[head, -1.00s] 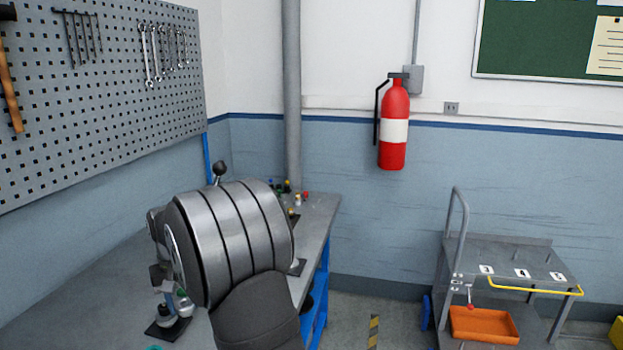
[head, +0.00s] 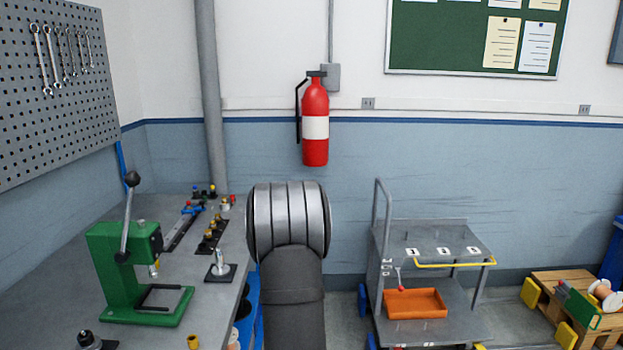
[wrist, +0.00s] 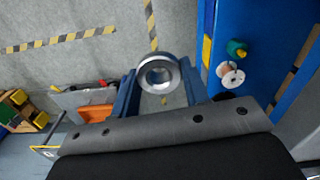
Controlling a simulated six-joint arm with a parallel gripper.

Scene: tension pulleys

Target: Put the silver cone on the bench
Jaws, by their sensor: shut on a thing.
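My gripper (wrist: 159,82) shows in the wrist view with its two blue fingers shut on a round silver piece (wrist: 146,73). This piece is seen end-on, with a hole in its middle, and I take it to be the silver cone; its taper does not show. The grey floor lies below it. In the head view my own arm hides the gripper and the cone. The grey bench (head: 212,305) runs along the left in the head view, and my arm stands just off its right edge.
On the bench stand a green press (head: 118,275), a silver peg on a black base (head: 220,265) and small fittings (head: 207,238). A trolley (head: 440,240) with an orange tray (head: 415,303) is to the right. A wooden crate (head: 575,290) stands farther right.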

